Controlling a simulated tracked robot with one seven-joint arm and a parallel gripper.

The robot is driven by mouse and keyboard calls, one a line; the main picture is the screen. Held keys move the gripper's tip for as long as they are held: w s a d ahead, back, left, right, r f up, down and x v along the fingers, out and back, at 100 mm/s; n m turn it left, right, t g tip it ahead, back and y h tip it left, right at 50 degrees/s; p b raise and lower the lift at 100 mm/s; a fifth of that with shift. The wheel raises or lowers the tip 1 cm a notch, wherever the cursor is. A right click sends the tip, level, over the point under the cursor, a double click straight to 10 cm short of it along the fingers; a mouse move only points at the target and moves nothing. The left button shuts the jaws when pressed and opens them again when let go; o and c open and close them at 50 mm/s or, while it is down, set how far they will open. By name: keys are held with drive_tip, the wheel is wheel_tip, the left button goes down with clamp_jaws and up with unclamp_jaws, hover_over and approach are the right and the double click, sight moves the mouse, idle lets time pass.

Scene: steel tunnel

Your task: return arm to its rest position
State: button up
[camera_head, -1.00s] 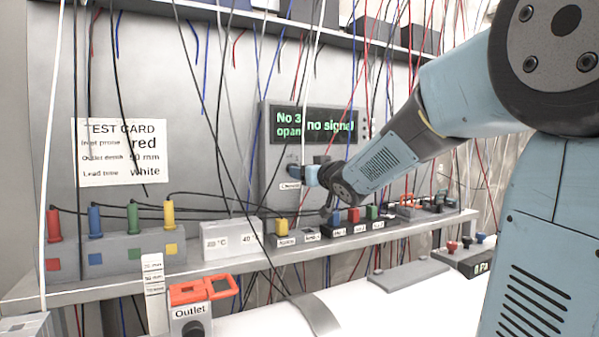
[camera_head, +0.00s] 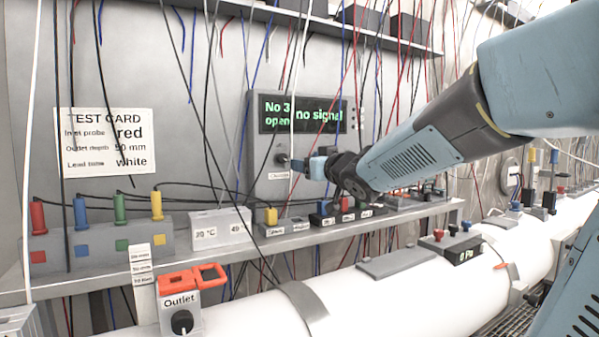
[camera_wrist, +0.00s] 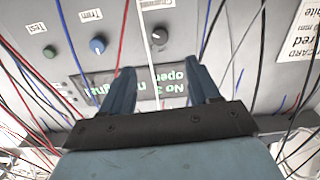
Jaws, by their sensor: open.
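My arm reaches in from the right in the head view. My gripper (camera_head: 300,165) is in front of the grey instrument panel (camera_head: 255,185), just right of a dark knob (camera_head: 281,159).
Many hanging wires cross the space around my arm. Below are a shelf (camera_head: 130,278) with coloured plugs (camera_head: 120,207), an orange-topped Outlet box (camera_head: 178,308) and a white pipe (camera_head: 350,300). A test card (camera_head: 108,142) hangs left. An upper shelf (camera_head: 300,22) holds dark boxes.

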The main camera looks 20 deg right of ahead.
drive_tip(key=s+d+f+m+g+h, duration=0.3)
drive_tip(key=s+f+g+h, duration=0.2)
drive_tip(key=s+f, duration=0.4)
drive_tip(key=s+a+f+g, duration=0.2)
drive_tip(key=s+f+g, duration=0.1)
drive_tip(key=s, duration=0.6)
drive_tip(key=s+a+f+g+y, duration=0.1)
drive_tip(key=s+a+f+g, duration=0.2)
drive_tip(key=s+f, duration=0.3)
drive_tip(key=s+g, duration=0.1)
drive_tip(key=s, duration=0.1)
drive_tip(key=shift+s+a+f+y, duration=0.15)
drive_tip(key=shift+s+a+y, duration=0.15)
drive_tip(key=shift+s+a, duration=0.05)
drive_tip(key=shift+c, duration=0.4)
